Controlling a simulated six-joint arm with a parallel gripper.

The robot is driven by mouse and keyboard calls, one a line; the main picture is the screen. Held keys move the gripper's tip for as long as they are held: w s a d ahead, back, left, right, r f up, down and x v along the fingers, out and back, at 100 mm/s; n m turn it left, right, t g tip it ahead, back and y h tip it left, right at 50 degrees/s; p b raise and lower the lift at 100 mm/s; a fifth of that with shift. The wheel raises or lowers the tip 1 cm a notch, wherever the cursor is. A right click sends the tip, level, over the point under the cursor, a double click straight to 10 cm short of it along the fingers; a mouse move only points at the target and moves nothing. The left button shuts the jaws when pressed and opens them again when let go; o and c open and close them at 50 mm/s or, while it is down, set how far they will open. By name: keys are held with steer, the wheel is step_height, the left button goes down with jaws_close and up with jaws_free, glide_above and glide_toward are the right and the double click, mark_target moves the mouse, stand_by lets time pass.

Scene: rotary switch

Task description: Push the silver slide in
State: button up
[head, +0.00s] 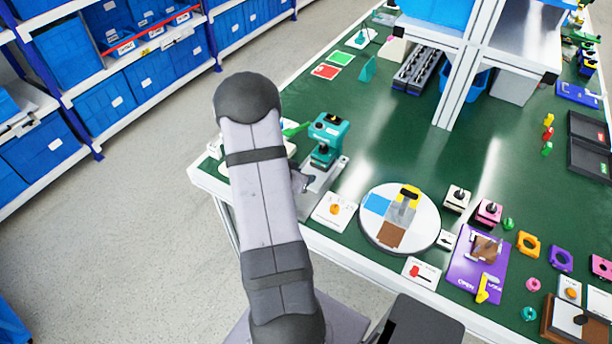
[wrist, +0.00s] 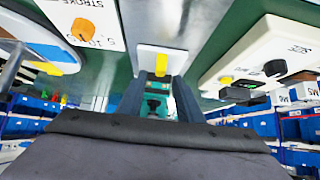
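A teal press-like device (head: 328,135) stands on a silver-grey base plate (head: 316,198) at the near left of the green table. I cannot tell for sure which part is the silver slide; it may belong to this device. My gripper is mostly hidden behind my arm in the head view, close to the base plate. In the wrist view my gripper (wrist: 158,88) has its two dark fingers apart. Teal parts (wrist: 156,103) show through the gap, with a pale plate bearing a yellow piece (wrist: 160,64) just beyond. I cannot tell if anything touches the fingers.
A white card with an orange knob (head: 334,210) lies right of the base plate. Switches, a purple panel (head: 465,264) and small rings crowd the right side. Open green surface (head: 385,140) lies behind the turntable.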

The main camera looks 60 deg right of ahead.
steer(key=shift+v, duration=1.5)
